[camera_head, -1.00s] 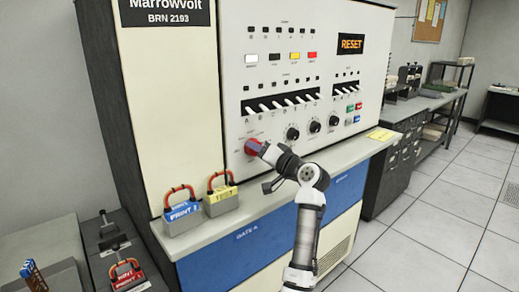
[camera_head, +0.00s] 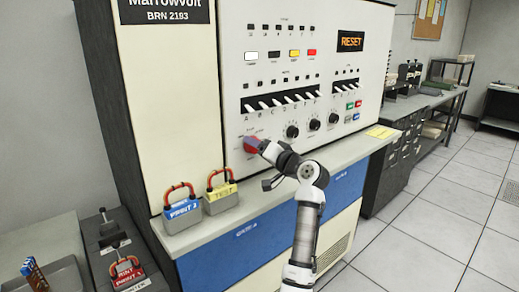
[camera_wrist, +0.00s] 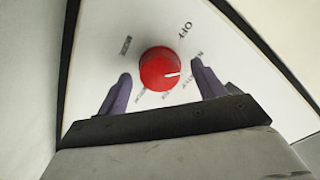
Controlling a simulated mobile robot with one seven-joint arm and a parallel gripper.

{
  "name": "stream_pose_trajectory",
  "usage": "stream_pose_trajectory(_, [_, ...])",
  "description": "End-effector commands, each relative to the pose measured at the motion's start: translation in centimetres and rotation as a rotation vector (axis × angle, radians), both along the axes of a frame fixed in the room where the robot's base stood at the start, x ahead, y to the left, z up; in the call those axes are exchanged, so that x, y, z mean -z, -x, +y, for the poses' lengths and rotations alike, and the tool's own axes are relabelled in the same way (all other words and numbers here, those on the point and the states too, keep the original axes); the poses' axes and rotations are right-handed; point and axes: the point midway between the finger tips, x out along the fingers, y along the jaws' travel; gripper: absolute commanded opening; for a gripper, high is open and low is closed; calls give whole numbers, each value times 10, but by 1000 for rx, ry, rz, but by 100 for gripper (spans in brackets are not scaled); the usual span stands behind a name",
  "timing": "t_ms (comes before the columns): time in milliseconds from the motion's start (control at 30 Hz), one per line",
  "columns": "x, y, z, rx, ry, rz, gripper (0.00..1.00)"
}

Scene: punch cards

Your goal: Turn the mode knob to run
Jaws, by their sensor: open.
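The mode knob is a red round knob (camera_wrist: 160,66) with a white pointer line. In the wrist view the pointer aims right, toward the right finger. An OFF label (camera_wrist: 184,31) stands above right of it; other labels around it are too small or blurred to read surely. My gripper (camera_wrist: 161,76) is open, one finger on each side of the knob, with gaps visible between fingers and knob. In the head view my gripper (camera_head: 260,146) is at the knob (camera_head: 248,144) on the lower left of the white panel (camera_head: 340,75).
Black dials (camera_head: 292,131) and white toggle switches (camera_head: 282,101) are right of and above the knob. An orange display (camera_head: 350,42) reads RESET. Blocks with red handles, blue (camera_head: 182,209) and yellow (camera_head: 221,196), stand on the ledge (camera_head: 270,205) at lower left.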

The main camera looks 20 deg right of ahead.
Motion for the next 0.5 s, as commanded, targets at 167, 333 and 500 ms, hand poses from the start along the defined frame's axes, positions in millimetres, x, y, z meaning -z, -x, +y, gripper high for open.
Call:
stream_pose_trajectory(167, [3,16,-7,2,0,-2,69])
stream_pose_trajectory(333, [4,50,-19,4,1,-3,69])
stream_pose_trajectory(500, [3,87,-33,4,1,-3,69])
